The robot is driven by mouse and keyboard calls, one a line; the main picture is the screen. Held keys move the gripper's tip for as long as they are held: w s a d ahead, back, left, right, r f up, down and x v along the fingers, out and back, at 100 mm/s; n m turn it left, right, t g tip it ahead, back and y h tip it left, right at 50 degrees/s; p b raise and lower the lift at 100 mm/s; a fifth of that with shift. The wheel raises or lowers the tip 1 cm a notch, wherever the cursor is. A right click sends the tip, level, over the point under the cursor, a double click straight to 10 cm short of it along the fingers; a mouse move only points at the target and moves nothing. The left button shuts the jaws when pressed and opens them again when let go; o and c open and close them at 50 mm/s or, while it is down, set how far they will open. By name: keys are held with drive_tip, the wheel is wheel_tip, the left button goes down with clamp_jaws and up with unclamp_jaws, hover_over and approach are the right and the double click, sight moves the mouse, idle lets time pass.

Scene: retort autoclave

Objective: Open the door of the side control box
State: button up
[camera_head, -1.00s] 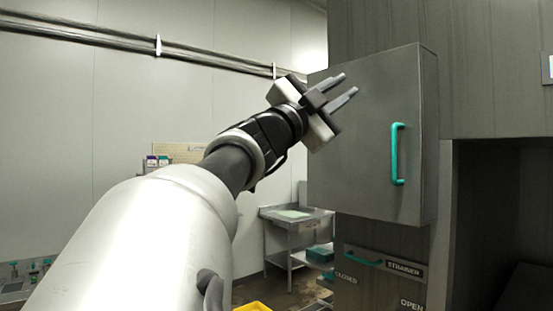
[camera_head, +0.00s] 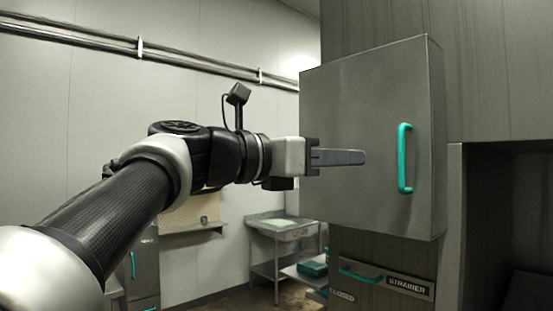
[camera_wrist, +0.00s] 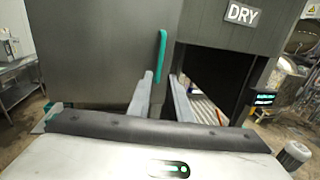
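The side control box (camera_head: 350,130) is a grey metal box on the wall of the large machine. Its door looks shut. A green vertical handle (camera_head: 404,158) sits near the door's right edge. My gripper (camera_head: 362,158) is in front of the door, to the left of the handle, with its fingers pointing right. In the wrist view the two fingers (camera_wrist: 163,95) are apart with nothing between them. The handle (camera_wrist: 161,56) shows there just beyond the fingertips, close to the left finger. I cannot tell whether they touch.
Below the box are a small green handle (camera_head: 360,275) and a STRAINER label (camera_head: 408,287). A dark opening (camera_head: 505,215) lies to the right. A steel table (camera_head: 281,228) stands at the back.

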sight(400, 158)
drive_tip(key=p+x, duration=0.1)
drive_tip(key=x, duration=1.5)
drive_tip(key=shift+d+p, duration=0.2)
drive_tip(key=shift+p, duration=0.15)
clamp_jaws()
